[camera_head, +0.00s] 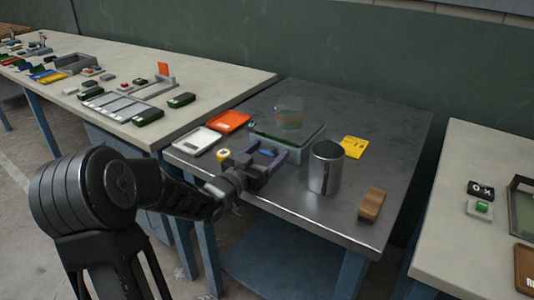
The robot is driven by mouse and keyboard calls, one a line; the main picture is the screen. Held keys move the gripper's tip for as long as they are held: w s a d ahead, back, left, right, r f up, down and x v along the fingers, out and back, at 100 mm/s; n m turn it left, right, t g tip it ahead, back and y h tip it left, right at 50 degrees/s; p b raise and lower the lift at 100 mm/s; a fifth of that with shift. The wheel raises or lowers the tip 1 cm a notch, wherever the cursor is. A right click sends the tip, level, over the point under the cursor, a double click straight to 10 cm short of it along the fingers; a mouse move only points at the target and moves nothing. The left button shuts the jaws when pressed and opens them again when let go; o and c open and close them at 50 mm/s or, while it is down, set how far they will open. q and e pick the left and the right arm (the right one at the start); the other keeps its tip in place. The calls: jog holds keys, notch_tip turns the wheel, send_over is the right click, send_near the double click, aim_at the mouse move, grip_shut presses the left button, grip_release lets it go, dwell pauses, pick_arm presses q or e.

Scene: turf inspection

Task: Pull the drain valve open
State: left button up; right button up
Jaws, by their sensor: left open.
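A clear vessel (289,113) with a coloured layer inside stands on a low grey-green box (312,145) on the dark metal table. A small blue part (266,153) shows at the box's front left, perhaps the drain valve's handle; it is too small to tell. My left gripper (265,158) is open at the front of the box, with its fingers to either side of the blue part. I cannot tell whether they touch it. The gripper hides part of the box's front. My right gripper is not in view.
A metal cup (325,167) stands close right of my left gripper. The table's front right is mostly clear.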

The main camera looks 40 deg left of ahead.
pick_arm(q)
jog(key=shift+c, duration=0.3)
grip_shut()
dwell(0.4)
